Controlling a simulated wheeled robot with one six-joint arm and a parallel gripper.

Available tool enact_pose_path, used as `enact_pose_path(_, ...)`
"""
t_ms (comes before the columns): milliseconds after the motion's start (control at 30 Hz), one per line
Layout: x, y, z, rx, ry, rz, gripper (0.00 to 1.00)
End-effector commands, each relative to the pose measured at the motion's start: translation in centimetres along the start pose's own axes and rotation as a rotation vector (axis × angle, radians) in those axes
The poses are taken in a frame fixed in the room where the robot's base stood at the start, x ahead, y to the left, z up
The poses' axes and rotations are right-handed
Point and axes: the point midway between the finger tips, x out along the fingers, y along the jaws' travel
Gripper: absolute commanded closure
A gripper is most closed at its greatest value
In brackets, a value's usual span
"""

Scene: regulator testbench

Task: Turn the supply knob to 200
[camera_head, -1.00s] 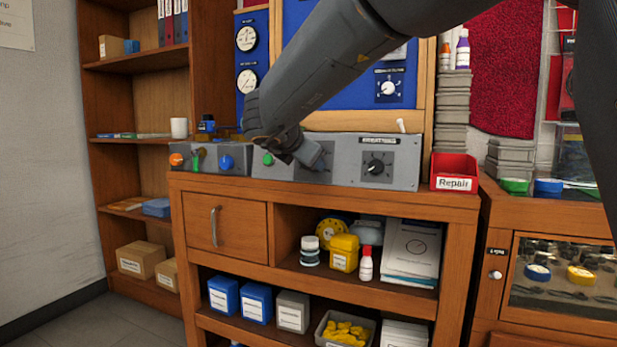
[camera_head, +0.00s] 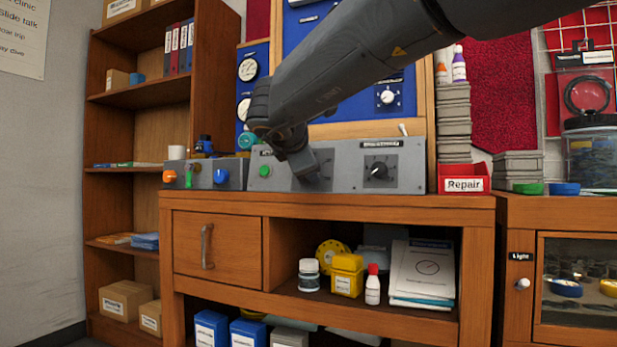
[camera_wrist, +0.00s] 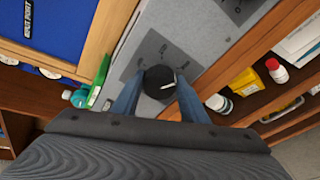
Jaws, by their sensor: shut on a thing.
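My gripper (camera_head: 312,172) is at the front of the grey bench panel (camera_head: 344,158), between the green button (camera_head: 265,171) and a second black knob (camera_head: 378,171). In the head view it hides the knob it holds. In the wrist view, my gripper's two blue-grey fingers (camera_wrist: 159,95) lie on either side of a round black knob (camera_wrist: 158,79) and are shut on it. The knob has a white pointer mark and sits on a dark dial plate (camera_wrist: 150,55). I cannot read the dial figures or tell the setting.
A red Repair bin (camera_head: 463,179) stands right of the panel. An orange button (camera_head: 169,176) and a blue knob (camera_head: 221,176) are on the panel to the left. The wooden bench (camera_head: 340,209) has an open shelf below holding bottles and a yellow box (camera_head: 347,275).

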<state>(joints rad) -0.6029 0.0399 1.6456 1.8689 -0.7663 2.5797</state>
Motion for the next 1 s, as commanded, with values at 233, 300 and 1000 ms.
enact_pose_path(233,0.06,-0.19,-0.15,0.026,0.001,0.003,0.83)
enact_pose_path(300,0.05,-0.17,-0.15,0.028,0.001,0.003,0.82)
enact_pose_path(1000,-0.07,-0.04,-0.01,0.028,0.000,0.005,0.41)
